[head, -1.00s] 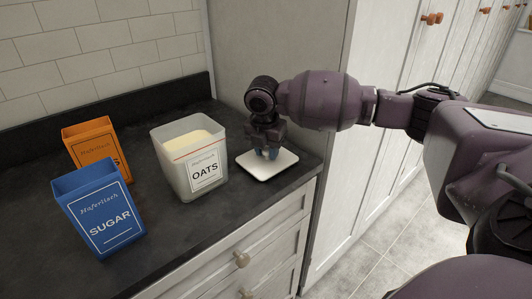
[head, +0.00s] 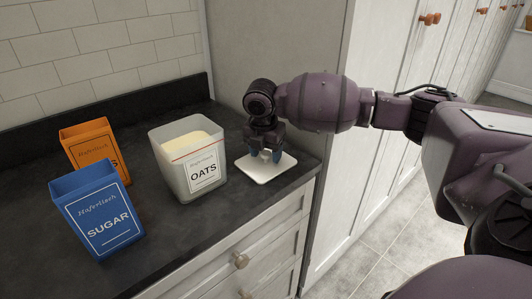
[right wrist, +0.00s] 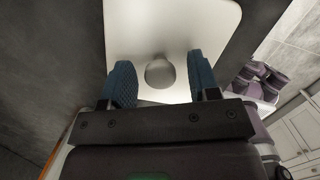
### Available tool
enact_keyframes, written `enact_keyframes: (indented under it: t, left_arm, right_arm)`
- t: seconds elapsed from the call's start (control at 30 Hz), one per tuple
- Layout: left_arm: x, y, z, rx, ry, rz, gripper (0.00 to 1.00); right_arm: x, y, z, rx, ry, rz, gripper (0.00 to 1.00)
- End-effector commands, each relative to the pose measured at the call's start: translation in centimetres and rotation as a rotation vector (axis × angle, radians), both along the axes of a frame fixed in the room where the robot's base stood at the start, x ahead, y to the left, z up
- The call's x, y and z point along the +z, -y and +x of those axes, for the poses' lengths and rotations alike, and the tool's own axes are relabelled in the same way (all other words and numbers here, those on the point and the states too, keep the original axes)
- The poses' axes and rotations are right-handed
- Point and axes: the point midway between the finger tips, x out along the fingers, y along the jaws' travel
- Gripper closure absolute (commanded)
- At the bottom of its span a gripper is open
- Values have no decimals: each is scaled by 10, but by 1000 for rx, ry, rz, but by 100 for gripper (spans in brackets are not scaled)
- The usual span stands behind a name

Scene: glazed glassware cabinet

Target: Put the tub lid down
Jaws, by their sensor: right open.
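The tub lid (head: 262,172) is a white square plate lying flat on the dark counter, right of the oats tub. In the right wrist view the lid (right wrist: 200,25) shows a round grey knob (right wrist: 160,72) at its middle. My right gripper (head: 265,157) is just above the lid. Its blue fingers (right wrist: 160,80) are open, one on each side of the knob, with gaps between them and it. The white oats tub (head: 185,180) stands open with pale contents inside. My left gripper is in neither view.
An orange box (head: 92,150) and a blue sugar box (head: 98,215) stand open-topped at the left of the counter (head: 170,240). A tall pale cabinet side (head: 300,50) rises close behind and right of the lid. The counter's front edge is near the lid.

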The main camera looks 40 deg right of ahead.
Motion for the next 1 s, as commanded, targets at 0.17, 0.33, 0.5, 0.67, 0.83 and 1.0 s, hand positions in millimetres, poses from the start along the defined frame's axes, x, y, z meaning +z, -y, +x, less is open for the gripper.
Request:
enact_keyframes:
  t: [0.17,0.33,0.5,0.67,0.83,1.0]
  left_arm:
    - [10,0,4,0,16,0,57]
    - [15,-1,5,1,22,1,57]
    - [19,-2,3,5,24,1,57]
    - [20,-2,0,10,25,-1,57]
    - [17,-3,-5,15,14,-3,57]
    - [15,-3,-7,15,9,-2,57]
  right_arm:
    - [29,-4,-1,1,8,0,44]
    - [64,-8,-3,1,11,1,44]
    - [92,-12,-6,0,6,1,44]
    - [110,-15,-7,0,4,2,44]
    - [117,-16,-8,-1,2,2,44]
    - [117,-16,-8,-1,1,1,44]
